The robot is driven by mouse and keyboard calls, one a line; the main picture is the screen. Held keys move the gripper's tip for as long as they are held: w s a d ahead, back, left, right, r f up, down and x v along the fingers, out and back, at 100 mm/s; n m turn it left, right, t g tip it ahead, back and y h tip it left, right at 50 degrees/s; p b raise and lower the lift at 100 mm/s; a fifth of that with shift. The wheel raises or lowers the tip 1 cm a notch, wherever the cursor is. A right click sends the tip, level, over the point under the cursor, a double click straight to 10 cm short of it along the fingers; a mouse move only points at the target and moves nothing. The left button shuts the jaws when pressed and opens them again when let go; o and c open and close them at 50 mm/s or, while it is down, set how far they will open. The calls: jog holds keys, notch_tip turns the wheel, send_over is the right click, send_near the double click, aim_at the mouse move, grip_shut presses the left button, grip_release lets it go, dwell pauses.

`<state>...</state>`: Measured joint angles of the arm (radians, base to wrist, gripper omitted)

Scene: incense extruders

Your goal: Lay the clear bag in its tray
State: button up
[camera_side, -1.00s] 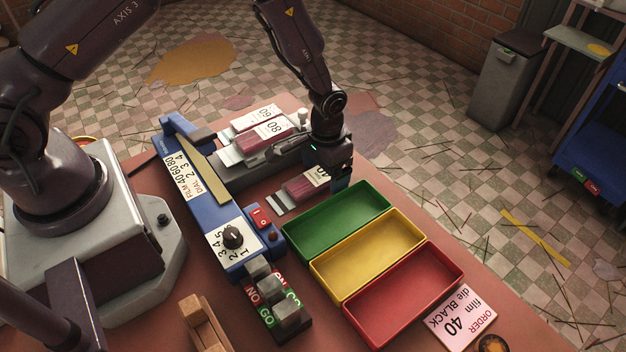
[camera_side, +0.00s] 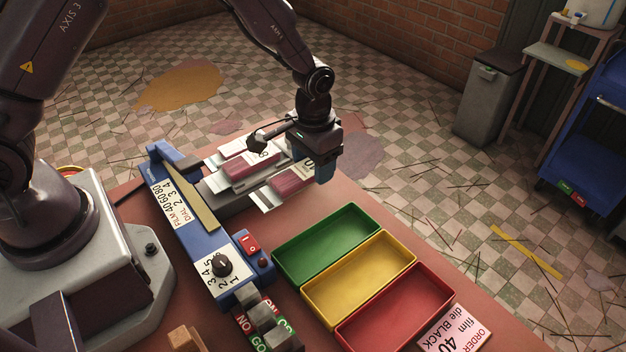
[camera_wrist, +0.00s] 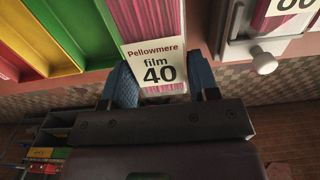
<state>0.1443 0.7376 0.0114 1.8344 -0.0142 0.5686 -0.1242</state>
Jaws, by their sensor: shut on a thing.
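A clear bag of pink sticks (camera_side: 289,182) with a white end label is held up off the red table by my gripper (camera_side: 325,168). In the wrist view, the bag (camera_wrist: 153,17) has a label reading "Pellowmere film 40", and the blue fingers of my gripper (camera_wrist: 162,86) are shut on its label end. The bag lies roughly level, behind the green tray in the side view. Three open trays stand in a row and look empty: the green tray (camera_side: 285,257), the yellow tray (camera_side: 352,299) and the red tray (camera_side: 399,332).
Other bags (camera_side: 245,170) lie on a grey machine bed beside the held bag. A blue sealer (camera_side: 195,218) with a dial and switch stands left of the trays. An order card (camera_side: 455,332) reads "film 40, die BLACK". A button block (camera_side: 265,318) sits in front.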

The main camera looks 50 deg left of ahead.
jog(key=shift+s+d+r+m, duration=0.15)
jog(key=shift+d+r, duration=0.15)
jog(key=shift+d, duration=0.15)
jog(key=shift+s+d+r+m, duration=0.15)
jog(key=shift+d+r, duration=0.1)
jog(key=shift+d, duration=0.2)
jog(key=d+f, duration=0.1)
jog(key=d, duration=0.5)
jog(key=d+m, duration=0.1)
jog(key=d, duration=0.5)
jog(key=d+f+m, duration=0.1)
jog(key=d, duration=0.5)
jog(key=shift+f, duration=0.35)
send_near(414, 301)
jog(key=shift+s+a+f, duration=0.45)
jog(key=shift+a+f, duration=0.05)
jog(key=shift+a, duration=0.3)
jog(key=shift+w+d+r+n, duration=0.25)
jog(key=shift+d+n, duration=0.15)
jog(key=shift+d, duration=0.05)
jog(key=shift+w+d+r+n, duration=0.2)
jog(key=shift+d+r+n, duration=0.05)
jog(key=shift+d+n, duration=0.2)
jog(key=shift+n, duration=0.45)
jog(key=shift+f, duration=3.35)
